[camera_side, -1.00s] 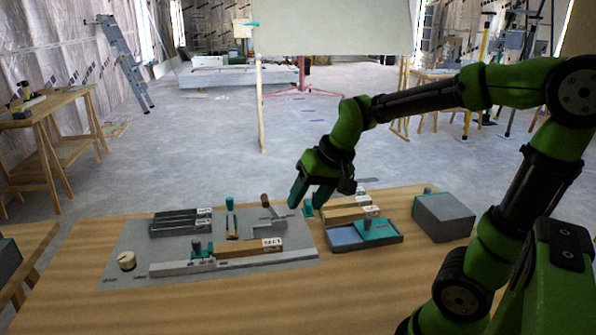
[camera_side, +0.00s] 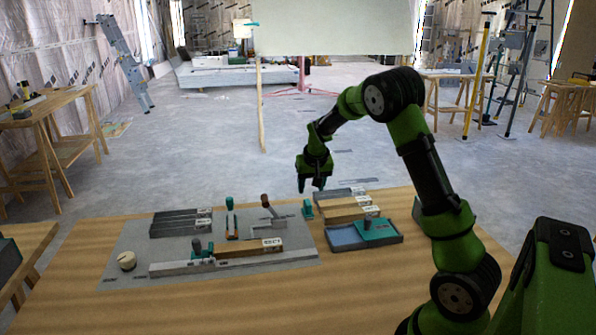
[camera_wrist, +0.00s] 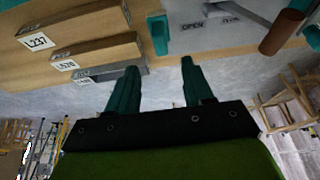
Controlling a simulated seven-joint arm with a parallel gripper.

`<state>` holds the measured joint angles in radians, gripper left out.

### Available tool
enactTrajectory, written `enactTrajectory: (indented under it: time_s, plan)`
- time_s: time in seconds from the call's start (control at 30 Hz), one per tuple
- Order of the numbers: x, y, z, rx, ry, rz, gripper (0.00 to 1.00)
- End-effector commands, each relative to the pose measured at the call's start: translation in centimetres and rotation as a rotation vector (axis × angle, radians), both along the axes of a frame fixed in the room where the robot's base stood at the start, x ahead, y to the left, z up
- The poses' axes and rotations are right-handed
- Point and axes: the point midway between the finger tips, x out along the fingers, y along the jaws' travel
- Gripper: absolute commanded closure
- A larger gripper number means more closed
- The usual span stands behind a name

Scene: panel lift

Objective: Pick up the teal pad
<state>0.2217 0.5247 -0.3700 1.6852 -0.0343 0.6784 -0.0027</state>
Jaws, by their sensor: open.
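The teal pad (camera_side: 378,231), a flat plate with a dark upright knob, lies in the right part of a shallow tray (camera_side: 345,248) with a blue floor. My gripper (camera_side: 311,187) is open and empty, above and behind the table's far edge, to the left of and beyond the pad. In the wrist view its two teal fingers (camera_wrist: 160,66) are apart with nothing between them. A small upright teal block (camera_side: 307,209) stands below my gripper and shows beyond the fingertips (camera_wrist: 157,34).
Labelled wooden bars (camera_side: 345,210) lie behind the tray. A grey mat (camera_side: 130,235) on the left holds dark bars, a clamp-like rail, a teal-handled tool and a pale knob. A grey box at the right is mostly hidden by my arm. The table front is clear.

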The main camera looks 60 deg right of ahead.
Motion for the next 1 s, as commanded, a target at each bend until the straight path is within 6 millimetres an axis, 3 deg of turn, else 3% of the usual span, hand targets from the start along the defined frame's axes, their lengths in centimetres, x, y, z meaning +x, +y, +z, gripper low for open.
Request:
enactTrajectory:
  time_s: [0.1, 0.37, 0.63, 0.97, 1.0]
  plan:
    - [0.5, -0.6, -2.0, 0.001, 0.002, 0.000, 0.49]
    - [1.0, -1.0, -3.8, 0.001, 0.000, -0.001, 0.49]
    - [1.9, -1.8, -7.6, 0.000, 0.001, -0.001, 0.49]
    - [2.2, -1.9, -8.2, 0.000, -0.002, -0.001, 0.49]
    - [2.2, -1.9, -8.2, 0.000, -0.002, -0.001, 0.54]
